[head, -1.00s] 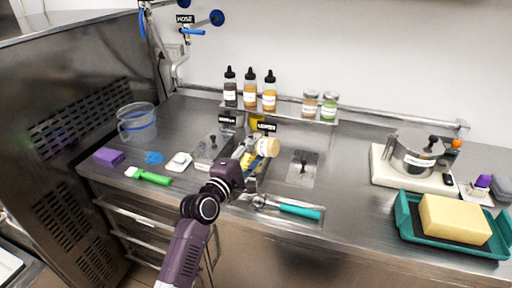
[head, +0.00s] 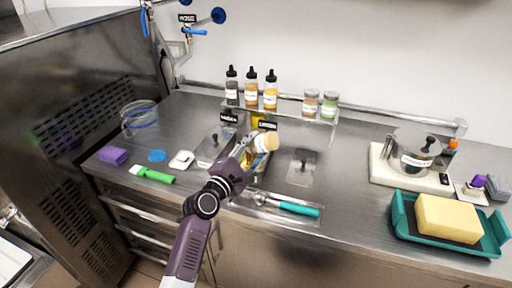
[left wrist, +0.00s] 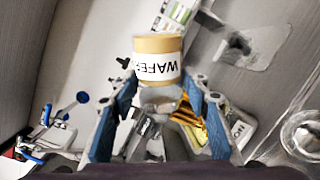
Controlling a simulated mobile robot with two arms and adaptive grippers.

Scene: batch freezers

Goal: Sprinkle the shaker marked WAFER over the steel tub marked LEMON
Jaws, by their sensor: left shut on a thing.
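My left gripper (head: 246,157) is shut on the WAFER shaker (head: 266,141) and holds it tipped over, above the counter wells. In the left wrist view the shaker (left wrist: 157,65) sits between the blue-padded fingers (left wrist: 160,100), its WAFER label upside down. The steel tub (left wrist: 238,130) with a label ending in "ON" and yellow contents shows below and to the right of the shaker there. In the head view a LEMON sign (head: 267,125) stands behind the shaker; the arm and shaker hide much of the tub. My right gripper is not seen.
Lidded wells (head: 213,147) (head: 302,167) flank the held shaker. Behind are a shelf of bottles (head: 250,92) and two shakers (head: 320,103). In front lies a teal-handled scoop (head: 297,208). At right are a steel pot (head: 412,155) and a teal tray (head: 400,220).

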